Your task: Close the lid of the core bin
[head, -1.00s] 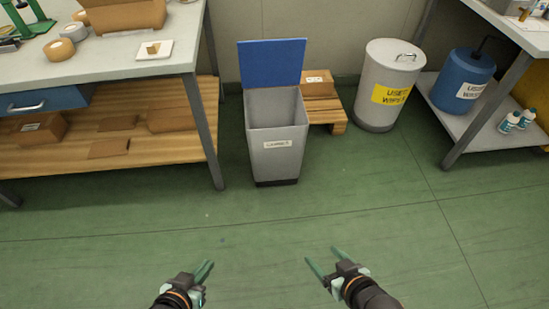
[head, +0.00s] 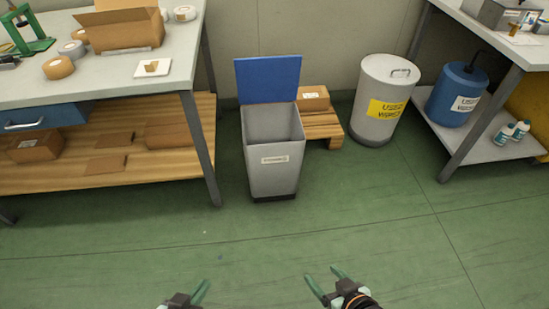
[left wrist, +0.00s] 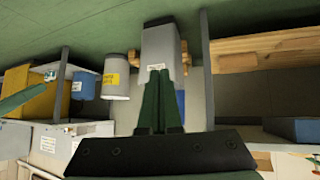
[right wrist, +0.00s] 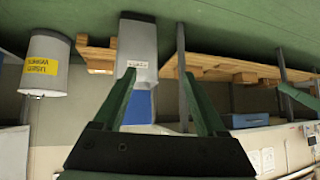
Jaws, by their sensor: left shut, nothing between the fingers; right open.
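The core bin (head: 275,172) is a grey, open-topped bin with a white label, standing on the green floor in the middle of the head view. Its blue lid (head: 268,79) stands up, open, at the back edge against the wall side. The bin also shows upside down in the left wrist view (left wrist: 157,45) and the right wrist view (right wrist: 137,42). My left gripper (head: 204,287) is shut and empty at the bottom of the head view, well short of the bin. My right gripper (head: 322,280) is open and empty, also well short of the bin.
A workbench (head: 188,84) with a wooden lower shelf stands left of the bin. A pallet (head: 322,128) with a carton sits behind it. A grey used-wipes can (head: 384,100) and a shelf table (head: 478,147) stand right. The floor before the bin is clear.

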